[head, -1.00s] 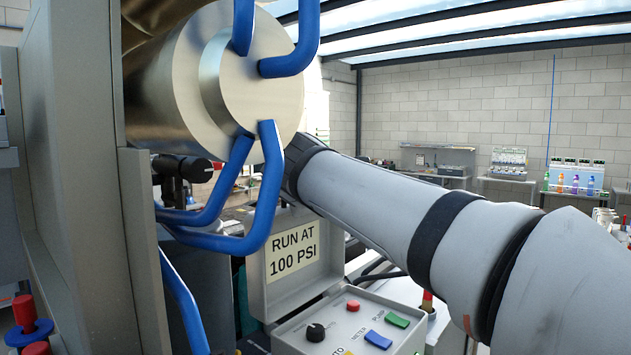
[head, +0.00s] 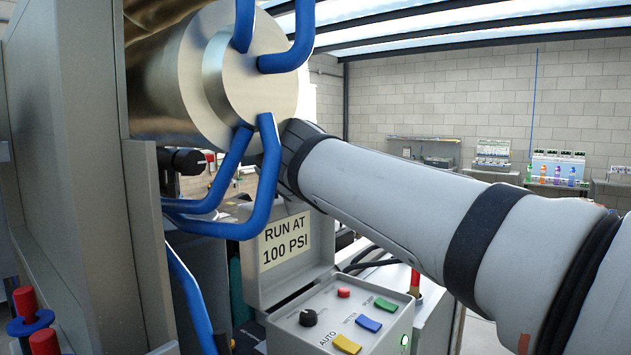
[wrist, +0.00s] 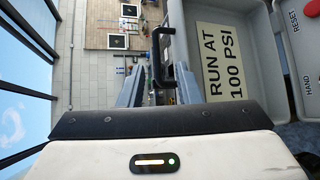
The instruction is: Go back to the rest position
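My arm (head: 400,200) reaches from the right edge of the head view toward the steel cylinder with blue tubes. My gripper is hidden there behind the cylinder and tubes. In the wrist view, the two grey fingers of my gripper (wrist: 159,88) stand apart with a gap between them. A black handle-shaped part (wrist: 163,52) shows in line with that gap. I cannot tell how far beyond the fingertips it is, and nothing is clearly gripped.
The steel cylinder (head: 240,75) and bent blue tubes (head: 264,185) are close to my arm. Below stands a grey control box (head: 345,310) with coloured buttons, its lid (head: 262,275) raised with a "RUN AT 100 PSI" label (head: 285,241). A grey frame (head: 85,180) fills the left.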

